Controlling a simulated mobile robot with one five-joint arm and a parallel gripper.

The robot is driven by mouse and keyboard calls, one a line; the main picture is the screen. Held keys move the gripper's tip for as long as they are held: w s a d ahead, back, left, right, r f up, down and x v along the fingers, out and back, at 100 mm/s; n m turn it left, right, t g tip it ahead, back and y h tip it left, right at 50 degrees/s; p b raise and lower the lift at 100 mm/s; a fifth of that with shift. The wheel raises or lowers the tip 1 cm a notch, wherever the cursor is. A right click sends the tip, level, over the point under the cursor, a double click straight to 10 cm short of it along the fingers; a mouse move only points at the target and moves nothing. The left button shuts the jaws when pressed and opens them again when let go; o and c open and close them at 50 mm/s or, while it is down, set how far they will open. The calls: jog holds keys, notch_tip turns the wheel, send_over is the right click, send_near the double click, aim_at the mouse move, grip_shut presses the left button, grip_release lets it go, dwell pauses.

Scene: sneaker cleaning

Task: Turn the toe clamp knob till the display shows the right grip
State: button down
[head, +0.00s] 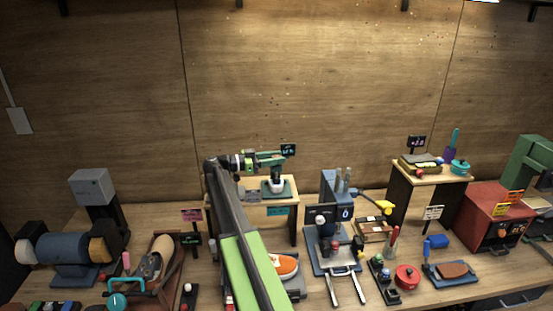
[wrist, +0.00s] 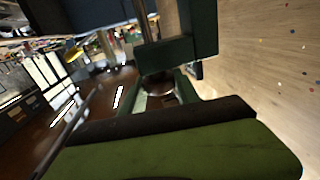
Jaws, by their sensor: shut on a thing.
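A green clamp device (head: 276,184) stands on a small wooden-topped stand in the middle of the head view. A small dark display (head: 288,150) with teal characters stands above it, too small to read. My gripper (head: 257,160) reaches in from the left at the device's upper part and is shut on what looks like its knob. The knob is mostly hidden in the head view. In the wrist view, dark green blocks of the device (wrist: 190,45) fill the upper middle. A dark brown round part (wrist: 160,88) shows below them.
A blue machine (head: 332,190) stands just right of the stand. A grinder-like machine (head: 72,250) is at the left and a red box (head: 492,215) at the right. The wall behind is bare wood.

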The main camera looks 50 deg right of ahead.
jog(key=shift+d+m+g+y, duration=0.15)
jog(key=shift+m+g+y, duration=0.4)
jog(key=shift+g, duration=0.25)
jog(key=shift+s+m, duration=0.1)
jog(key=shift+m, duration=0.15)
jog(key=c, duration=0.9)
grip_release()
jog(key=shift+s, duration=0.1)
jog(key=shift+w, duration=0.2)
jog(key=v, duration=1.7)
jog(key=shift+w, duration=0.2)
